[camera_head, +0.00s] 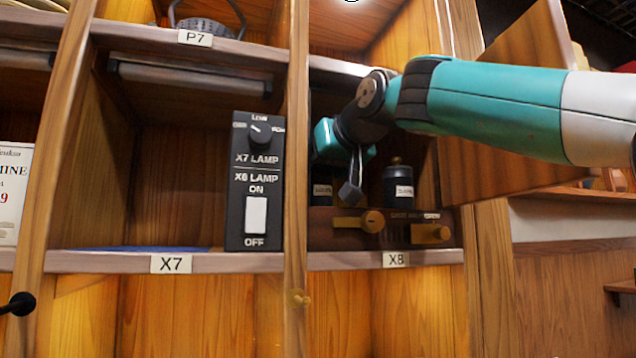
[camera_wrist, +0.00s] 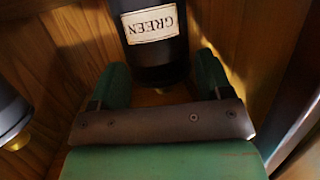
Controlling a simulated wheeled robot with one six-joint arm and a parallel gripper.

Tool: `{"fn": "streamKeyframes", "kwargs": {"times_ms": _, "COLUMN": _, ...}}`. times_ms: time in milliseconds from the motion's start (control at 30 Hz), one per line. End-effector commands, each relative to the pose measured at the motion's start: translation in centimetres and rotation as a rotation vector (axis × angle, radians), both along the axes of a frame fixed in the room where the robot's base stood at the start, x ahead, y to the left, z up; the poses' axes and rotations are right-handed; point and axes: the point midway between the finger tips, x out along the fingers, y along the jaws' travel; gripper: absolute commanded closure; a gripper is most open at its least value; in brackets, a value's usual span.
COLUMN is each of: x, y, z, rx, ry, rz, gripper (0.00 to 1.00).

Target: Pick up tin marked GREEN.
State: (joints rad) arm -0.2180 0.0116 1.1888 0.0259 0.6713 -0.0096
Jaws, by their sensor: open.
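The tin marked GREEN (camera_wrist: 152,52) is dark with a cream label, and its lettering is upside down in the wrist view. It stands between the two green fingers of my gripper (camera_wrist: 160,72), which is open around it; I cannot tell whether either finger touches. In the head view my gripper (camera_head: 340,150) is inside the X8 compartment, in front of a dark tin (camera_head: 321,192) at the left. That tin is mostly hidden and appears to be the GREEN one. Another dark tin (camera_head: 398,183) with a pale label stands to its right, with its label too small to read.
The tins stand behind a dark wooden panel with brass knobs (camera_head: 373,221) at the X8 shelf front (camera_head: 440,258). A black lamp switch box (camera_head: 255,180) stands left of the divider (camera_head: 296,130). In the wrist view another dark tin (camera_wrist: 10,110) is at the left edge.

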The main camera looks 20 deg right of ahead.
Motion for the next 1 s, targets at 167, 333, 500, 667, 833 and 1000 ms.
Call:
{"fn": "streamKeyframes", "kwargs": {"times_ms": 167, "x": 0.0, "y": 0.0, "z": 0.0, "rx": 0.000, "ry": -0.001, "rz": 0.000, "gripper": 0.33}}
{"fn": "streamKeyframes", "kwargs": {"times_ms": 333, "x": 0.0, "y": 0.0, "z": 0.0, "rx": 0.000, "ry": -0.001, "rz": 0.000, "gripper": 0.67}}
{"fn": "streamKeyframes", "kwargs": {"times_ms": 500, "x": -0.1, "y": 0.0, "z": 0.0, "rx": 0.000, "ry": -0.002, "rz": 0.000, "gripper": 0.71}}
{"fn": "streamKeyframes", "kwargs": {"times_ms": 667, "x": -0.1, "y": 0.0, "z": 0.1, "rx": 0.000, "ry": -0.002, "rz": 0.000, "gripper": 0.71}}
{"fn": "streamKeyframes", "kwargs": {"times_ms": 833, "x": -0.1, "y": 0.0, "z": 0.5, "rx": 0.000, "ry": -0.002, "rz": 0.000, "gripper": 0.71}}
{"fn": "streamKeyframes", "kwargs": {"times_ms": 1000, "x": 0.0, "y": -0.1, "z": 1.2, "rx": 0.000, "ry": -0.002, "rz": -0.001, "gripper": 0.71}}
